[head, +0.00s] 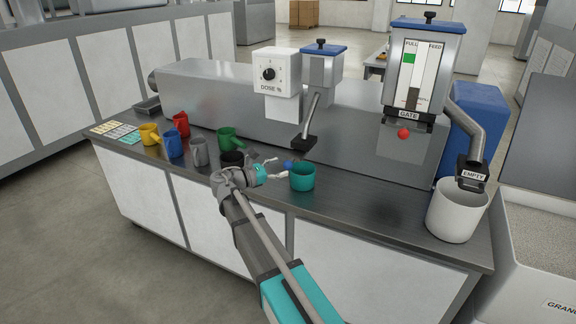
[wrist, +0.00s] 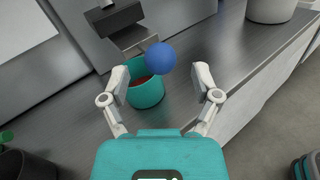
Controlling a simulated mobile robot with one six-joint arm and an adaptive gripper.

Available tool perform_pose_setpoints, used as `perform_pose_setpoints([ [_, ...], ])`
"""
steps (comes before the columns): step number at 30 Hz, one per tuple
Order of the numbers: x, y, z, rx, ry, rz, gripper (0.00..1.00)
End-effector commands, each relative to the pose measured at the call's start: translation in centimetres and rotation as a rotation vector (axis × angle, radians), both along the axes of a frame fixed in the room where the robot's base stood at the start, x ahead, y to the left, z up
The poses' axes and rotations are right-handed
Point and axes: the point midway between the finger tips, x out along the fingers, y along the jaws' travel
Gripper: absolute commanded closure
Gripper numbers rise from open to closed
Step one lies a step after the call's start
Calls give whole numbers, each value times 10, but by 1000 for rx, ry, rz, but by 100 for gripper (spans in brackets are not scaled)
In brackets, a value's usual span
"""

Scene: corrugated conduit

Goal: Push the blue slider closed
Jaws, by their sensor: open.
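The blue slider's round knob (head: 288,164) shows in the head view near the spout (head: 303,143) of the small dispenser (head: 322,66). In the wrist view the blue knob (wrist: 160,58) stands out beside a grey metal plate (wrist: 132,40) under the dark spout (wrist: 112,20). My gripper (head: 281,168) is open, with its fingers pointing at the knob. In the wrist view the fingertips of my gripper (wrist: 162,76) lie to either side of the knob's line. I cannot tell whether either finger touches it. A teal cup (head: 302,178) stands just below, with reddish contents visible in the wrist view.
Several coloured mugs (head: 197,150) stand on the left of the counter (head: 370,215). A taller hopper (head: 421,72) with a red knob (head: 403,133) and a white bucket (head: 456,212) are to the right. The counter is clear between the teal cup and the bucket.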

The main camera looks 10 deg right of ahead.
Motion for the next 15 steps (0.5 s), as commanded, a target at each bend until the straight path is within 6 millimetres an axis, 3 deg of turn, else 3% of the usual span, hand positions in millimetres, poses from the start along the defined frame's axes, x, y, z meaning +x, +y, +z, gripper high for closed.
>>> perform_pose_setpoints([
  [6, 7, -23, 0, 0, 0, -1, 20],
  [15, 9, -33, 0, 0, 0, 0, 20],
])
